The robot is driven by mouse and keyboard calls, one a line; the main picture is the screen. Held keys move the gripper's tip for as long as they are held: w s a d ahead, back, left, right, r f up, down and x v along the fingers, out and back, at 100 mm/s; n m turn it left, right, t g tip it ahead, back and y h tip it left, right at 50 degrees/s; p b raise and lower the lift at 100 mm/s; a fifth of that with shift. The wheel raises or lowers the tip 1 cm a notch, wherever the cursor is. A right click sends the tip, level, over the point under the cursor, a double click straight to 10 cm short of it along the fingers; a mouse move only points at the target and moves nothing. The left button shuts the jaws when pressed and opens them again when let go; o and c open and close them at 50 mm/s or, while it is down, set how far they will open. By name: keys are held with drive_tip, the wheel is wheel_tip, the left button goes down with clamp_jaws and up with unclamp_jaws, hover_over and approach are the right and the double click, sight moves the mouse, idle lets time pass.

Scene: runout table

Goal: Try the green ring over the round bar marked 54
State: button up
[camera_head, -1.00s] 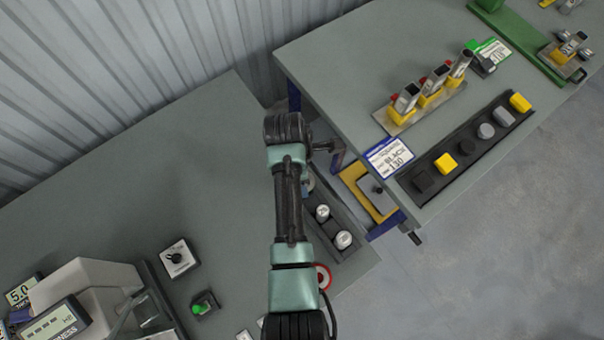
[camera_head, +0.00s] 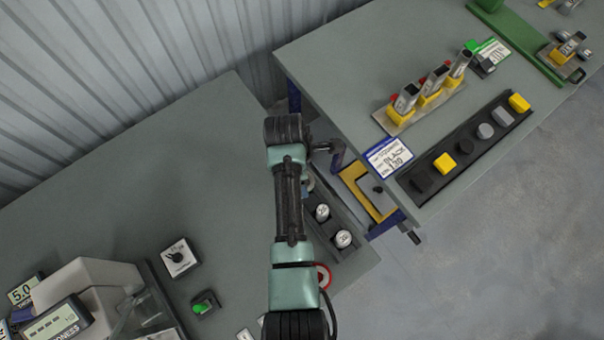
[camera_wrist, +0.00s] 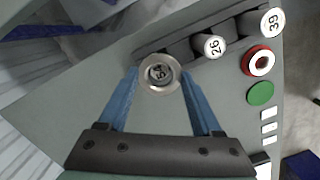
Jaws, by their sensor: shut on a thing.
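My gripper (camera_wrist: 160,80) has two blue fingers shut on a silver metal ring (camera_wrist: 176,86). In the wrist view the end face of the round bar marked 54 (camera_wrist: 158,72) shows through the ring's opening. The ring looks lined up around the bar's end; I cannot tell whether it is above the bar or down over it. No green shows on the held ring. A plain green disc (camera_wrist: 261,93) lies on the table to the right, with nothing on it.
White labels (camera_wrist: 268,128) line the table edge. A second table (camera_head: 340,75) stands at the right.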

drive_tip(key=shift+f+b, duration=0.3)
drive_tip(key=shift+f, duration=0.25)
idle(0.4)
drive_tip(key=o, duration=1.6)
drive_tip(key=shift+c, duration=0.2)
wheel_tip(320, 180, up, 13)
drive_tip(key=a, duration=0.1)
drive_tip(key=shift+a, duration=0.3)
